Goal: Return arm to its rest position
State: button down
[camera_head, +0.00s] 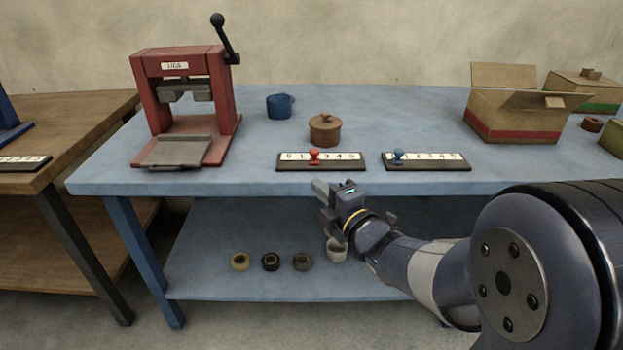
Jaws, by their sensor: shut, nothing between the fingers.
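My gripper (325,193) is at the front edge of the blue table, in the middle of the head view. It is shut and empty. My arm reaches in from the lower right and hides part of the table's front edge and lower shelf. The gripper appears just below a number strip with a red peg (314,156); I cannot tell the exact distance between them.
The blue table (250,177) holds a red press (152,95), a blue cup (279,106), a lidded brown pot (325,129), a strip with a blue peg (399,157) and an open carton (510,120). Several small rolls (270,262) sit on the lower shelf. A wooden table (70,120) stands left.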

jog(key=shift+s+d, duration=0.2)
jog(key=shift+s, duration=0.15)
jog(key=shift+w, duration=0.1)
